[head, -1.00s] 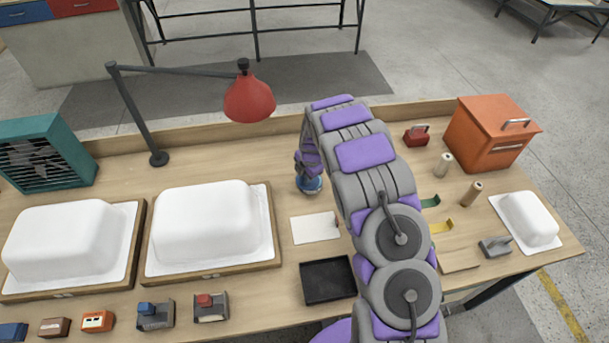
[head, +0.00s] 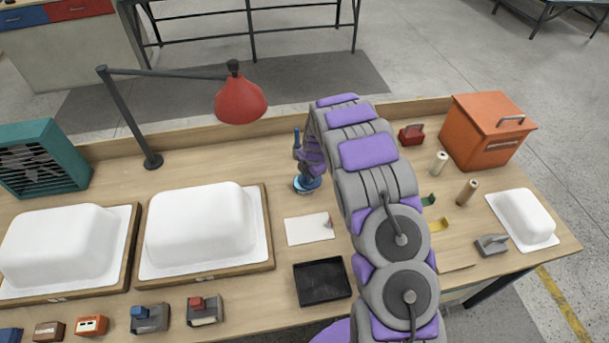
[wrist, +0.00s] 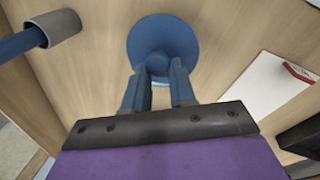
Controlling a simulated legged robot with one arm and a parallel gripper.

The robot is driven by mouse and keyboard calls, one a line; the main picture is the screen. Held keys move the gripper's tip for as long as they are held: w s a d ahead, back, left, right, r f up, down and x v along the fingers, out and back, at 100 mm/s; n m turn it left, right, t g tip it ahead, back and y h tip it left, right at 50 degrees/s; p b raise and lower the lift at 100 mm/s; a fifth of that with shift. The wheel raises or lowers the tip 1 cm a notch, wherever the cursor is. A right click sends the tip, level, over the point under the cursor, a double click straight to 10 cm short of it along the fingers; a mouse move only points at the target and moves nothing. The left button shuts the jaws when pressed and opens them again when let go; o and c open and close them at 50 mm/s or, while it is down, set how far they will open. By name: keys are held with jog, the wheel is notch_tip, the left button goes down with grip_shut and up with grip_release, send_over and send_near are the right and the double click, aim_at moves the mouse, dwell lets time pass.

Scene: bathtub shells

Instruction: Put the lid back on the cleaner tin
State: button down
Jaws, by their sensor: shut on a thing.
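A round blue lid (wrist: 150,42) with a central knob shows in the wrist view. My gripper (wrist: 158,68) is shut on that knob, one blue finger on each side. In the head view my gripper (head: 309,172) is low over the bench, left of my arm, with the blue lid (head: 303,187) under it. A paler blue rim shows around the lid there. The tin itself I cannot make out clearly; the lid and gripper hide whatever is directly beneath. I cannot tell whether the lid touches it.
A blue rod with a grey collar (wrist: 50,30) stands close by. A white sheet with a red clip (head: 310,230) and a black tray (head: 322,282) lie nearer. White tub shells (head: 200,222) fill the left; a red lamp (head: 240,98) overhangs the back.

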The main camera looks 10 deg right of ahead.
jog(key=shift+d, duration=0.1)
jog(key=shift+a, duration=0.75)
jog(key=shift+d, duration=0.1)
jog(key=shift+a, duration=0.7)
jog(key=shift+d, duration=0.3)
jog(key=shift+a+f, duration=0.2)
jog(key=shift+d+b, duration=0.25)
jog(key=shift+b, duration=0.2)
dwell(0.4)
